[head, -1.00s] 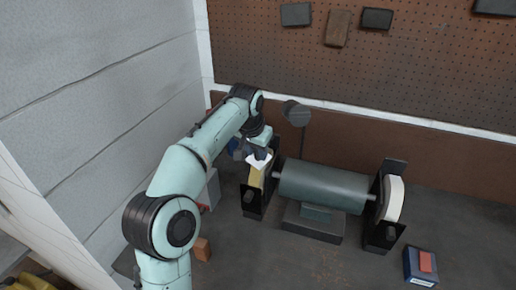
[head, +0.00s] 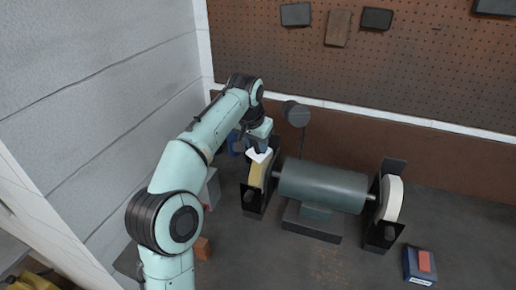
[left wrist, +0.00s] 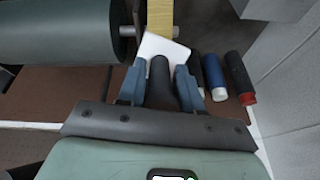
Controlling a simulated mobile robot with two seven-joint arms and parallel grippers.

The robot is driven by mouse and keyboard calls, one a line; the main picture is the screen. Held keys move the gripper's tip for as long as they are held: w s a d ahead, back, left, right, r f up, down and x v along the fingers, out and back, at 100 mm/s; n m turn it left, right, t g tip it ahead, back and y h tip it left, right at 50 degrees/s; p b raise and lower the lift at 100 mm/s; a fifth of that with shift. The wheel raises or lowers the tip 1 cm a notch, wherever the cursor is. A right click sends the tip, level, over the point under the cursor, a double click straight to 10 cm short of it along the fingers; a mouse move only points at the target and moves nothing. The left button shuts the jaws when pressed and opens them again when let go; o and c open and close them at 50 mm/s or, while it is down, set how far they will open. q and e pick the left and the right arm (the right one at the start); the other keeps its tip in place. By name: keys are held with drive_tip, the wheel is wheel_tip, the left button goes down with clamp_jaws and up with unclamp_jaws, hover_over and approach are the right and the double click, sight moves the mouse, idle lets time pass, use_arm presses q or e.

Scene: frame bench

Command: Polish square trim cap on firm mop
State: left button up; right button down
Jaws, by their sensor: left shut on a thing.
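The square trim cap (head: 262,156) is a small white plate, tilted in my left gripper (head: 258,147). In the left wrist view, the cap (left wrist: 167,46) lies beyond the blue fingers (left wrist: 160,88), with a dark rounded piece between them. The gripper is shut on it. The yellow mop wheel (head: 258,174) is on the left end of the bench machine; it also shows in the left wrist view (left wrist: 160,14). The cap is at its upper edge; I cannot tell whether they touch. A white wheel (head: 393,199) is on the right end. My right gripper is out of view.
The grey-green motor (head: 322,187) stands between the wheels, with dark guards beside them. A blue box with a red block (head: 421,264) lies at front right. Several bottles (left wrist: 214,75) stand near the left wall. The front bench is mostly clear.

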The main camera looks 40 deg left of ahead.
use_arm(q)
drive_tip(key=shift+r, duration=2.7)
